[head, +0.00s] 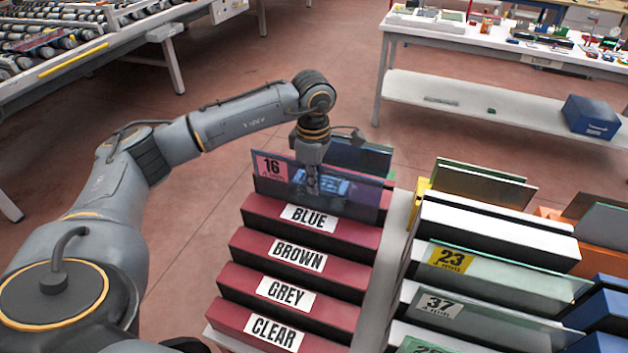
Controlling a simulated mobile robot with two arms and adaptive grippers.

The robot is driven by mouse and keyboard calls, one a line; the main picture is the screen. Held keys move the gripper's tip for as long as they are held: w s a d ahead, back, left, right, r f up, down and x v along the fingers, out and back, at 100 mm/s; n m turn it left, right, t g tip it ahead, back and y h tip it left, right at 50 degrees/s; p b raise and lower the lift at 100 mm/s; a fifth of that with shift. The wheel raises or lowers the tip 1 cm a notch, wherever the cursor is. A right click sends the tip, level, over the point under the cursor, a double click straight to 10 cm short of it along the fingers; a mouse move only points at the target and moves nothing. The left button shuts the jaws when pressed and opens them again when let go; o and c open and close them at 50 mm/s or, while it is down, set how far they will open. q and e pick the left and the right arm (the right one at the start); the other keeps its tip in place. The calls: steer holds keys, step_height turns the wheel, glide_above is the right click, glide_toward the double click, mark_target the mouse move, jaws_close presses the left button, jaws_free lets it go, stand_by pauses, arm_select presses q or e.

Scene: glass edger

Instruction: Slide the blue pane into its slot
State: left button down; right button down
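A clear bluish pane (349,193) with a pink 16 label stands upright at the back of the red rack (345,238), just behind the ridge marked BLUE (308,217). My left gripper (312,184) points down at its upper middle, with its fingers shut on it. The pane's lower edge meets the BLUE ridge in the picture; I cannot tell how deep it sits. A darker blue pane (362,157) stands behind, partly hidden by my gripper and the front pane. My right gripper is not in view.
To the right, a white rack (490,232) holds labelled panes (452,258). A white workbench (500,45) and a roller table (85,50) stand farther back. Open floor lies left of the red rack.

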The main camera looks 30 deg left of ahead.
arm_select(q)
steer(key=c, duration=1.4)
jaws_free()
steer(key=shift+r, duration=0.1)
steer(key=shift+c, duration=0.2)
step_height(320, 180, up, 12)
steer(key=shift+s, duration=0.2)
